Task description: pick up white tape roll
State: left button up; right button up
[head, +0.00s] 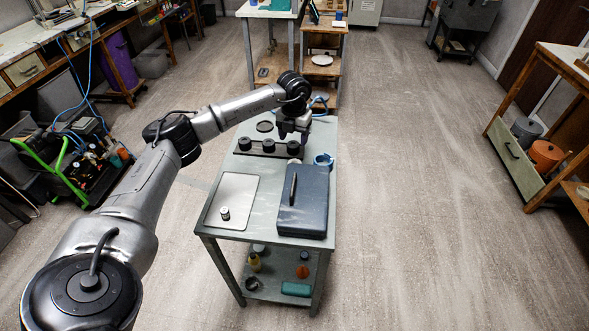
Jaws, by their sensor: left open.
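My left gripper (293,137) is open and points down over the far part of the grey metal table (222,234). Nothing shows between its fingers. I cannot single out the white tape roll for certain. A small pale object (294,161) lies just in front of the gripper, by the back edge of a dark blue case, and is too small to make out. A blue ring-shaped roll (323,160) lies to its right, near the table's right edge. My right gripper is not in view.
A dark rack with round black pieces (268,147) stands beside the gripper. The dark blue case (304,208) bears a black pen-like object (293,188). A pale board (232,196) carries a small metal cylinder (225,213). Open floor lies to the right.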

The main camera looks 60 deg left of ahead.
pick_arm(q)
notch_tip(320, 180, down, 6)
jog(key=shift+d+f+b, duration=0.1)
jog(key=shift+b, duration=0.55)
notch_tip(320, 180, down, 5)
jog(key=shift+d+f+b, duration=0.1)
jog(key=shift+d+b, duration=0.05)
jog(key=shift+b, duration=0.85)
jog(key=shift+c, duration=0.3)
jog(key=shift+c, duration=0.6)
jog(key=c, duration=0.5)
